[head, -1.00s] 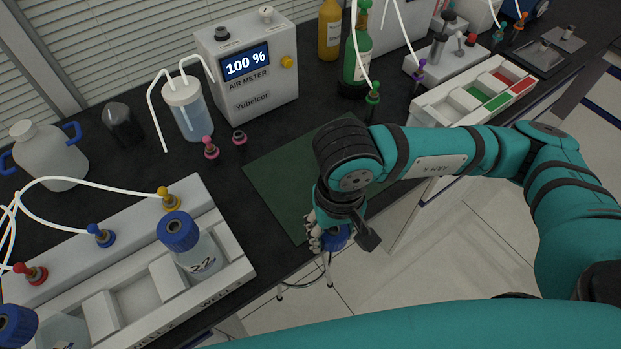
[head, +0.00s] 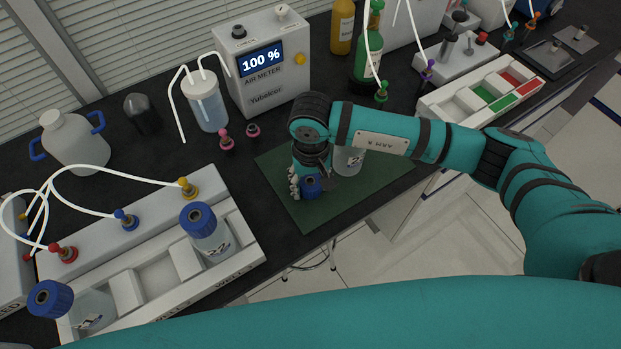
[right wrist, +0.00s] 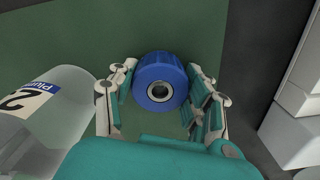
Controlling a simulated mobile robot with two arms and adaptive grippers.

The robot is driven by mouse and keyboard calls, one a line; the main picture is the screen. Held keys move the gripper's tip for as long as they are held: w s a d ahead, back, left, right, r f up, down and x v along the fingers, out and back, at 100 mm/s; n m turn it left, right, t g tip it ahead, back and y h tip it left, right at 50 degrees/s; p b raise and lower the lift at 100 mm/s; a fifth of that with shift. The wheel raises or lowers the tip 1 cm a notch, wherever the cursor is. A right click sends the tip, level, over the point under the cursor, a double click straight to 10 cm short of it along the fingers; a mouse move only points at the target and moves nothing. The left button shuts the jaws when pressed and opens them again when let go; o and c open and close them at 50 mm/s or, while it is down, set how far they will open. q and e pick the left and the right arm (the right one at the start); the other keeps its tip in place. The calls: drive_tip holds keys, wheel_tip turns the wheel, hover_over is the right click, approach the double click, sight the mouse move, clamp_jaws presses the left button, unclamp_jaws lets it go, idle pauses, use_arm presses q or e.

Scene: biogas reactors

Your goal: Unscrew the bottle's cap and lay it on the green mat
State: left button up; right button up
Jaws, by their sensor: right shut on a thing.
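My right gripper (head: 305,188) is over the left part of the green mat (head: 356,198), pointing down. Its fingers are shut on a blue cap (head: 312,186). In the right wrist view the cap (right wrist: 160,82) sits between both fingers, with a round hole in its middle, and no bottle shows under it. It is low over the mat; I cannot tell if it touches. A clear bottle (head: 348,161) stands on the mat behind my right arm, partly hidden. Its body and label also show at the left in the right wrist view (right wrist: 40,112). My left gripper is out of view.
A white rack (head: 155,262) with blue-capped bottles (head: 203,235) stands at the front left. The air meter (head: 265,75) and two small pink-topped fittings (head: 226,140) are behind the mat. A white tray (head: 455,103) lies right of it. The bench edge is close in front.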

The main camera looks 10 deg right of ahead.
sight(311, 184)
drive_tip(key=shift+f, duration=0.15)
drive_tip(key=o, duration=1.3)
drive_tip(key=shift+r, duration=0.2)
drive_tip(key=shift+w+r, duration=0.1)
drive_tip(key=shift+r, duration=0.15)
wheel_tip(311, 184, up, 12)
drive_tip(key=b, duration=0.3)
drive_tip(key=shift+f, duration=0.25)
